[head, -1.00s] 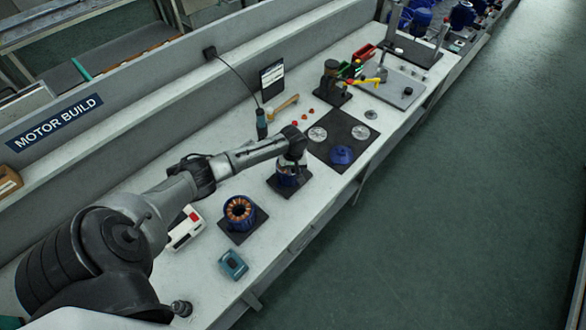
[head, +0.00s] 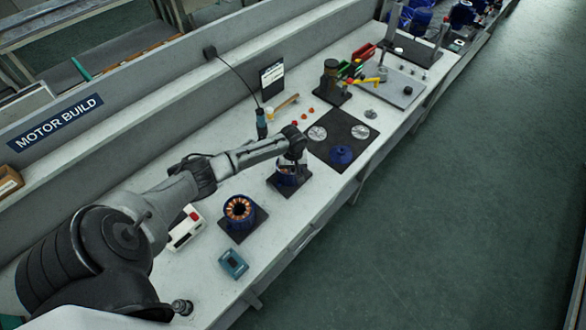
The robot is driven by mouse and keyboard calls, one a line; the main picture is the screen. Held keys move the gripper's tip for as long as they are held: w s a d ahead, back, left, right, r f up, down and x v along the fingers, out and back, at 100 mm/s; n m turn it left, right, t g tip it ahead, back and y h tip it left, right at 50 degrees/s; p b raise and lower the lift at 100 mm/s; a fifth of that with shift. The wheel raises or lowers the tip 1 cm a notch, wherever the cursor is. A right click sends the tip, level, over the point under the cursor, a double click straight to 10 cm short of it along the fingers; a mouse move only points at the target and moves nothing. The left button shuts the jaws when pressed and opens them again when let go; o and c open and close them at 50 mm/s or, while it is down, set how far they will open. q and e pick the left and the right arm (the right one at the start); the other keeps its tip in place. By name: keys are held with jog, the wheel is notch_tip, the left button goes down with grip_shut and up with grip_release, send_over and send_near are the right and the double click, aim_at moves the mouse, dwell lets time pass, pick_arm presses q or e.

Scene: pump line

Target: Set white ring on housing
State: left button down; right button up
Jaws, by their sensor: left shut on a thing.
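My left gripper (head: 291,160) points down over a blue motor housing (head: 289,180) on a dark square plate, in the middle of the bench. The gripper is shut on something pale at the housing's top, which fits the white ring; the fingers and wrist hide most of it. I cannot tell whether the ring touches the housing. A second blue housing (head: 239,211) with copper windings stands on its own dark plate, nearer to me. My right gripper is not in view.
A dark mat (head: 343,137) beyond the gripper holds two silver discs and a blue cone-shaped part (head: 341,154). A screwdriver (head: 261,122) hangs on a cable at the left. A teal device (head: 233,263) and a white-red box (head: 185,228) lie nearer. The bench's front edge is close on the right.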

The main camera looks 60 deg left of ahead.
pick_arm(q)
jog(key=shift+f, duration=0.35)
dwell(0.4)
jog(key=c, duration=0.8)
grip_release()
jog(key=shift+o, duration=0.2)
jog(key=shift+r, duration=0.15)
notch_tip(320, 180, up, 5)
jog(key=p, duration=0.6)
